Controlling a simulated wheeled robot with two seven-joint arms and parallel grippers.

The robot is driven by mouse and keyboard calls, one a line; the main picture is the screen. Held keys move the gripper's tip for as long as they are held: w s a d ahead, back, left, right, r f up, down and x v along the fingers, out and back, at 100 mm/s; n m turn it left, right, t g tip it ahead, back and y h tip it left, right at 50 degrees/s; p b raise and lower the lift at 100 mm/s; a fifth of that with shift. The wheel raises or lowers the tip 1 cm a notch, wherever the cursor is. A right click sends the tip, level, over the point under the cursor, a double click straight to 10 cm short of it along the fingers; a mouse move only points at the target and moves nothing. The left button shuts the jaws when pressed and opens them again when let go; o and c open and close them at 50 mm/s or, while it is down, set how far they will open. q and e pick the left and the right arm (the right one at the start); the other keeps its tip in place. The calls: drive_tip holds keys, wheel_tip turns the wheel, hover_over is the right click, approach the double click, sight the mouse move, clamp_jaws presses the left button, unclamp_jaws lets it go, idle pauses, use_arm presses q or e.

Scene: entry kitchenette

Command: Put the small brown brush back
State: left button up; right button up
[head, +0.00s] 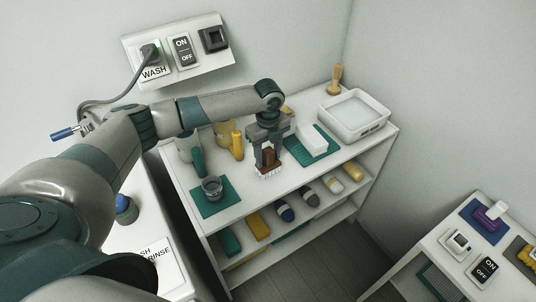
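My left gripper (268,158) reaches over the white shelf top from the left and points down. A small brown brush (269,157) with pale bristles (269,173) sits between its fingers, bristles down. The fingers look closed on its sides. The brush is over the bare middle part of the shelf top; I cannot tell whether the bristles touch it. A teal mat (303,156) with a white block (312,138) lies to the right of the brush. Another teal mat (225,205) with a grey cup (212,187) lies to the left. My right gripper is not in view.
A white basin (382,121) stands at the right end of the shelf, with a wooden-handled object (335,81) behind it. A yellow container (236,146) stands near my forearm. Rolled items lie on the lower shelf. A white table (433,251) is at lower right.

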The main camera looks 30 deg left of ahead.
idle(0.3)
use_arm(q)
drive_tip(key=shift+b, duration=0.8)
wheel_tip(320, 180, up, 18)
drive_tip(key=b, duration=0.5)
drive_tip(key=shift+w+d+f, duration=0.15)
drive_tip(key=shift+w+f, duration=0.05)
